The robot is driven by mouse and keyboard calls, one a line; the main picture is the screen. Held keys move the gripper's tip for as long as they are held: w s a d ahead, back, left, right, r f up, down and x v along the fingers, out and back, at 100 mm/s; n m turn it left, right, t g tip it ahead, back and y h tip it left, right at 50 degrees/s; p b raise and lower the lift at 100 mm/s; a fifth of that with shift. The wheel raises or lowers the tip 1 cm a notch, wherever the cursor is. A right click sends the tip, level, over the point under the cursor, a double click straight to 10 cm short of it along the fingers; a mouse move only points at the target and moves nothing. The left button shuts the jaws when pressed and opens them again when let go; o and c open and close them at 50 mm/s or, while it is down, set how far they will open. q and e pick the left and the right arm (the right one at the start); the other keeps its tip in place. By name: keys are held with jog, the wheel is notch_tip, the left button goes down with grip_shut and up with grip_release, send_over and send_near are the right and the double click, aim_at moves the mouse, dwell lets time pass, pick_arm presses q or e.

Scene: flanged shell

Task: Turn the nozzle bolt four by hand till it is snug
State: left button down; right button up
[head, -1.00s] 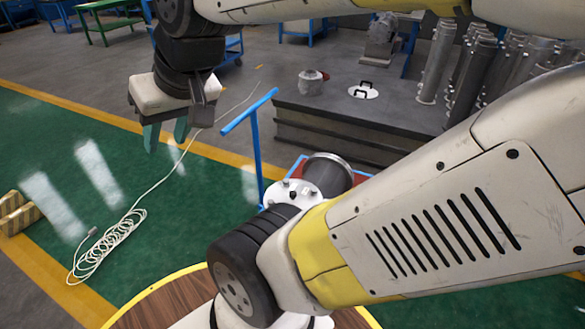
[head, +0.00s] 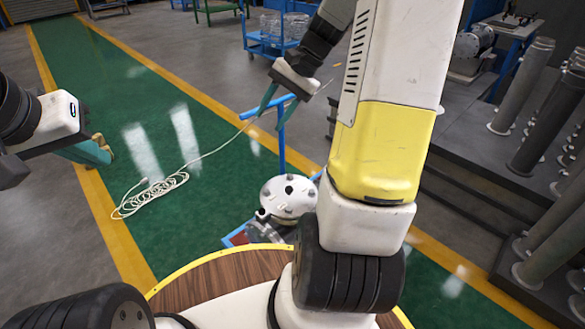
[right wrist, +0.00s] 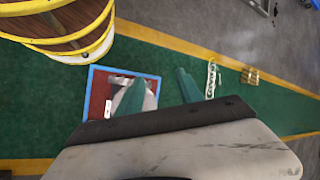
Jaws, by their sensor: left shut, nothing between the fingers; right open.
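The flanged shell has a round white flange (head: 287,197) with several small dark bolts around its face. It sits low in the middle of the head view; I cannot tell which bolt is number four. My right gripper (head: 279,112) is open and empty, above and behind the flange in the head view. In the right wrist view its two teal fingers (right wrist: 160,98) are apart, and one covers part of the shell (right wrist: 149,102) below. My left gripper (head: 100,153) is shut and empty at the left edge, well away from the shell.
A blue T-shaped stand (head: 281,148) rises behind the flange. The shell lies in a blue-edged red tray (right wrist: 97,97). A coiled white cable (head: 150,192) lies on the green floor. Grey cylinders (head: 520,85) stand on a dark platform at right.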

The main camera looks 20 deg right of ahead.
jog(key=w+d+f+m+y, duration=0.3)
jog(key=w+d+f+m, duration=0.3)
jog(key=f, duration=0.5)
jog(key=m+t+y, duration=0.3)
jog(key=m+t, duration=0.9)
jog(key=m, duration=0.2)
send_near(311, 190)
jog(key=x, duration=1)
jog(key=shift+a+f, duration=0.1)
grip_shut()
